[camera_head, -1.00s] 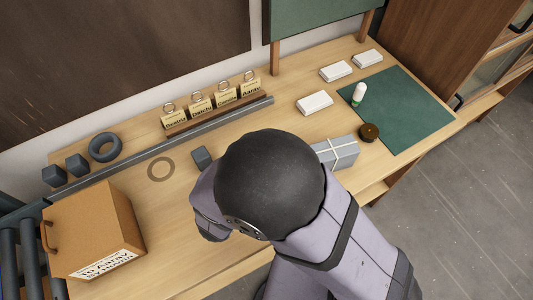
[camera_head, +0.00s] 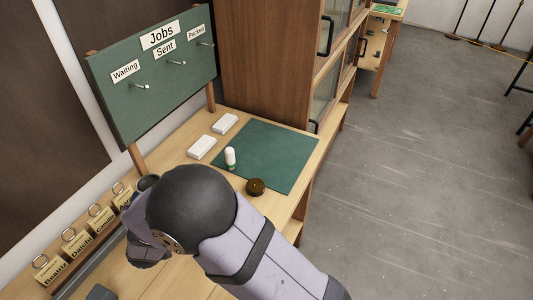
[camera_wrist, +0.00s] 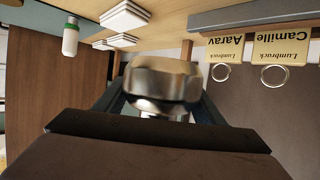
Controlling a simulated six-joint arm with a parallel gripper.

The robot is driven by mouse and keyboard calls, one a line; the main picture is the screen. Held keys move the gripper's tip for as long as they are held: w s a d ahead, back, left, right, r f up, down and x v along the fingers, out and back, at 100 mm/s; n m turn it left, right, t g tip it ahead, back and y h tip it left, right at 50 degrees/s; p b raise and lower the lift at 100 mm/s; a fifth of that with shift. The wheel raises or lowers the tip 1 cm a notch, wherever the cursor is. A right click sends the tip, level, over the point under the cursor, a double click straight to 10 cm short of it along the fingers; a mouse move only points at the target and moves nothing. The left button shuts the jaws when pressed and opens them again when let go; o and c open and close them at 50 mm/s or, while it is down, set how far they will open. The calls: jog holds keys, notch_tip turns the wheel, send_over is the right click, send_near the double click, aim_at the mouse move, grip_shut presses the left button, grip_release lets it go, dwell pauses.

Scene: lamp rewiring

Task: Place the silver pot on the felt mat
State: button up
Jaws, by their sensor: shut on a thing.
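The silver pot (camera_wrist: 160,84) is a shiny metal body in the middle of the wrist view. My gripper (camera_wrist: 163,98) is shut on it, with a dark finger on either side. The pot is off the bench there. In the head view my dark round arm joint hides most of the gripper; a small dark grey round shape shows beside it, and I cannot tell whether it is the pot. The green felt mat (camera_head: 282,150) lies flat at the bench's far right end, beyond and to the right of my arm.
The Jobs board (camera_head: 155,70) and name tags (camera_head: 76,242) line the back. The mat's middle and right are clear.

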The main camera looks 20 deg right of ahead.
jog(key=w+d+r, duration=0.1)
jog(key=w+d, duration=0.6)
jog(key=w, duration=0.2)
jog(key=b, duration=0.3)
send_over(276, 153)
jog(key=f, duration=0.1)
jog(key=shift+w+d+f+p, duration=0.1)
jog(key=shift+f+p, duration=0.95)
jog(key=shift+f, duration=4.15)
jog(key=shift+f, duration=0.2)
jog(key=o, duration=1.3)
jog(key=shift+r, duration=0.1)
